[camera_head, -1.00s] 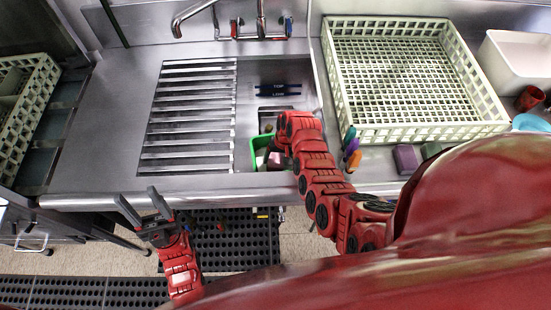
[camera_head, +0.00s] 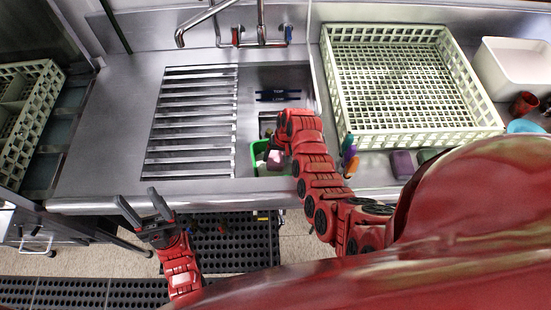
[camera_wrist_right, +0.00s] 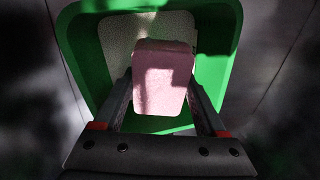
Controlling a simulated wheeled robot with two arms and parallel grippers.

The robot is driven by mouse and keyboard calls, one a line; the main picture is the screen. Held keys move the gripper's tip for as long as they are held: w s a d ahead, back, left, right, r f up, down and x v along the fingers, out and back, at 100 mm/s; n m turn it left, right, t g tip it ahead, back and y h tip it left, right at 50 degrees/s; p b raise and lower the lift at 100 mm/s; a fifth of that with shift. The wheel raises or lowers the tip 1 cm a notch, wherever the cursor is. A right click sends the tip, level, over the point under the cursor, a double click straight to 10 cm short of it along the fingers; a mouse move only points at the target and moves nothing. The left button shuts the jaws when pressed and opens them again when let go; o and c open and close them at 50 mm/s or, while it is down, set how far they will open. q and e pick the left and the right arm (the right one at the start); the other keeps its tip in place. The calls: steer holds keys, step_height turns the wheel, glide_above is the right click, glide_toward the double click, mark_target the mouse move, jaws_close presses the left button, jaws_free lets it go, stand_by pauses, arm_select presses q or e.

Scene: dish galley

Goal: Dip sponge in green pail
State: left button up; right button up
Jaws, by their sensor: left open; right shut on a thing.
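The green pail (camera_head: 256,150) stands in the sink bay, near the counter's front edge, partly hidden by my right arm. It also shows in the right wrist view (camera_wrist_right: 84,62), seen from above. My right gripper (camera_wrist_right: 161,92) is shut on a pink sponge (camera_wrist_right: 163,70), held between its two fingers over the pail's opening. Whether the sponge touches anything inside cannot be told. The sponge also shows at the pail in the head view (camera_head: 275,159). A pale patch (camera_wrist_right: 118,38) lies inside the pail behind the sponge. My left gripper (camera_head: 140,205) is open and empty in front of the counter.
A pale green dish rack (camera_head: 415,133) stands right of the sink. Several small coloured items and a purple block (camera_head: 401,164) sit before it. A white bin (camera_head: 515,75) is at far right. The faucet (camera_head: 262,25) is behind, and a slatted drainboard (camera_head: 190,125) lies left of the pail.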

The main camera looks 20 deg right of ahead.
steer(key=shift+a+p+v, duration=0.2)
steer(key=shift+p+v, duration=0.2)
steer(key=shift+v, duration=0.5)
steer(key=shift+a+p+v, duration=0.15)
steer(key=shift+p+v, duration=0.3)
steer(key=shift+v, duration=0.4)
steer(key=shift+a+p+v, duration=0.2)
steer(key=shift+p+v, duration=0.2)
steer(key=shift+v, duration=0.5)
steer(key=shift+a+p+v, duration=0.15)
steer(key=shift+p+v, duration=0.1)
steer(key=shift+v, duration=0.5)
steer(key=shift+a+p+v, duration=0.15)
steer(key=shift+p+v, duration=0.1)
steer(key=shift+v, duration=0.45)
steer(key=shift+w+r, duration=0.1)
steer(key=shift+w, duration=0.1)
